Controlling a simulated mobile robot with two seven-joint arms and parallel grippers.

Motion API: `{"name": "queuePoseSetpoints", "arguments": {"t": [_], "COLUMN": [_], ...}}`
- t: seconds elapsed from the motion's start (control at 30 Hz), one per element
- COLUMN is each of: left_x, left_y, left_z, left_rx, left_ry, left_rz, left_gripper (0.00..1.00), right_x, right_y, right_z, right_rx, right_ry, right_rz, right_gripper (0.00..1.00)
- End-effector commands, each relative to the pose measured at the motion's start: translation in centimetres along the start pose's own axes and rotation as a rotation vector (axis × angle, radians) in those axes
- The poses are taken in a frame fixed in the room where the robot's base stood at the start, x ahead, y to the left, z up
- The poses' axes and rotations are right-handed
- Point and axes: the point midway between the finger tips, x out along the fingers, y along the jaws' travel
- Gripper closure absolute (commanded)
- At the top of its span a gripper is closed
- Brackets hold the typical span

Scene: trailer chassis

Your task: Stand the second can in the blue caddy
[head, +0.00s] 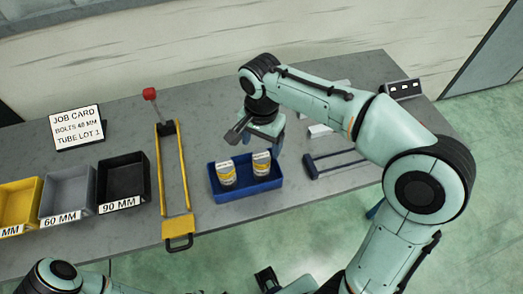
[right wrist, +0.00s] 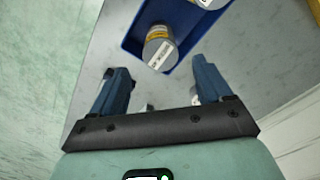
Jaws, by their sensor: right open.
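The blue caddy (head: 246,190) sits on the grey bench, near the middle. Two white-and-yellow cans with pale lids stand upright in it, a left can (head: 226,174) and a right can (head: 262,164). My right gripper (head: 265,138) is open and empty, just behind the caddy and above the bench. In the right wrist view, its blue fingers (right wrist: 160,80) are spread with nothing between them. One can (right wrist: 160,48) shows beyond the fingertips inside the caddy (right wrist: 131,28), apart from them. The other can is cut off at the top edge.
A yellow-railed frame (head: 178,227) with a red knob stands left of the caddy. Yellow, grey (head: 67,195) and black (head: 123,180) bins and a job card (head: 77,128) are further left. A dark blue frame (head: 335,162) lies right of the caddy, partly behind my right arm.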

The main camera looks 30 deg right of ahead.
Motion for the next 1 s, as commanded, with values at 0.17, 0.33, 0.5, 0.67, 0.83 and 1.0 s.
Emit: {"name": "queuePoseSetpoints", "arguments": {"t": [0.17, 0.33, 0.5, 0.67, 0.83, 1.0], "left_x": [-0.7, -0.9, -0.8, -0.8, -0.8, -0.8], "left_y": [0.3, 0.4, 0.4, 0.4, 0.4, 0.4], "left_z": [-0.2, -0.2, -0.2, -0.2, -0.2, -0.2], "left_rx": [0.001, 0.001, 0.001, 0.001, 0.001, 0.001], "left_ry": [0.003, 0.004, 0.004, 0.004, 0.004, 0.004], "left_rz": [0.001, 0.001, 0.001, 0.001, 0.001, 0.001], "left_gripper": [1.0, 1.0, 1.0, 1.0, 1.0, 1.0], "right_x": [-3.0, -4.0, -4.1, -4.0, -4.0, -4.0], "right_y": [-0.1, 0.0, 0.0, 0.0, 0.0, 0.0], "right_z": [0.0, 0.0, 0.0, 0.0, 0.0, 0.0], "right_rx": [0.0, -0.001, -0.001, -0.001, -0.001, -0.001], "right_ry": [0.001, 0.0, 0.0, 0.0, 0.0, 0.0], "right_rz": [-0.003, -0.001, 0.0, 0.0, 0.0, 0.0], "right_gripper": [0.22, 0.22, 0.22, 0.22, 0.22, 0.22]}}
